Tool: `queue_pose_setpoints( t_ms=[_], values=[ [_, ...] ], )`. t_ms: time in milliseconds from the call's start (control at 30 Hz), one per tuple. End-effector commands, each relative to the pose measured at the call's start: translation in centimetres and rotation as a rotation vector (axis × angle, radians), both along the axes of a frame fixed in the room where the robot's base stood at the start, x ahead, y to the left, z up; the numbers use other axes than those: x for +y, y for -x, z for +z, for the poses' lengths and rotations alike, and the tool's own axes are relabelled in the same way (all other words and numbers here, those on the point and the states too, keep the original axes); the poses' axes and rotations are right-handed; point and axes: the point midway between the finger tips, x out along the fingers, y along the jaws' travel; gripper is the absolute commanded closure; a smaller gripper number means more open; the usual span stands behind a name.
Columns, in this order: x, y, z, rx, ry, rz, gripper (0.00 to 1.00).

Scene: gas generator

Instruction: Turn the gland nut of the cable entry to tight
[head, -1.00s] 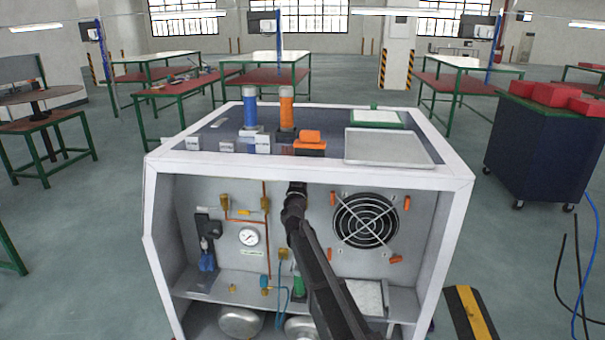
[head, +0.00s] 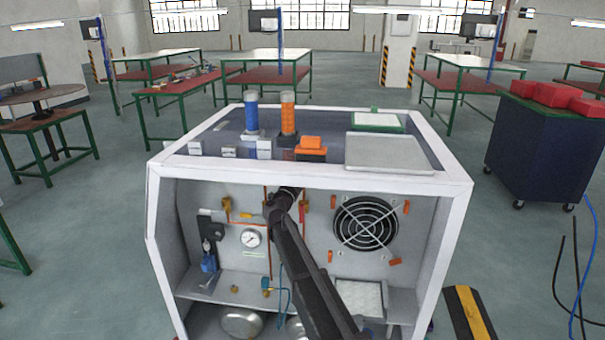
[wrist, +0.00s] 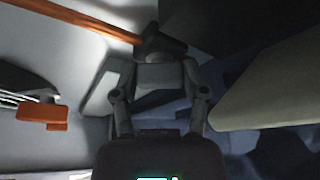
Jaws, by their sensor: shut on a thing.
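In the wrist view, my gripper (wrist: 160,70) is shut, its two fingers closing in at the dark gland nut (wrist: 160,44) of the cable entry. An orange cable or rod (wrist: 85,18) runs from the upper left to this dark fitting. The fingers and shadow hide part of the nut, so its turn angle cannot be told. In the head view, my arm reaches into the upper middle of the generator's open front (head: 325,230). There my own arm hides the gripper and the nut.
A round fan grille (head: 365,223) is right of my arm. A pressure gauge (head: 251,238) and copper pipes are left of it. The cabinet's white top frame (head: 310,178) passes just above my wrist. A grey tray (head: 388,152) lies on top.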

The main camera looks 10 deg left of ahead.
Motion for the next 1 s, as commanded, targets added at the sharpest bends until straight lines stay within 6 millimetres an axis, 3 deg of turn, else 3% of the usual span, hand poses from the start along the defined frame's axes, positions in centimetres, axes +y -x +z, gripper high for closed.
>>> queue_pose_setpoints(
  t_ms=[300,733,767,800,867,1000],
  values=[
    [0.17,-0.06,0.10,-0.005,-0.118,0.003,0.91],
    [0.15,-0.02,0.00,-0.006,-0.133,0.003,0.91],
    [0.15,-0.02,0.00,-0.006,-0.133,0.003,0.40],
    [0.15,-0.01,-0.01,-0.006,-0.133,0.003,0.28],
    [0.13,-0.01,-0.01,-0.006,-0.132,0.003,0.10],
    [0.08,0.00,-0.01,-0.006,-0.132,0.002,0.09]
  ],
)
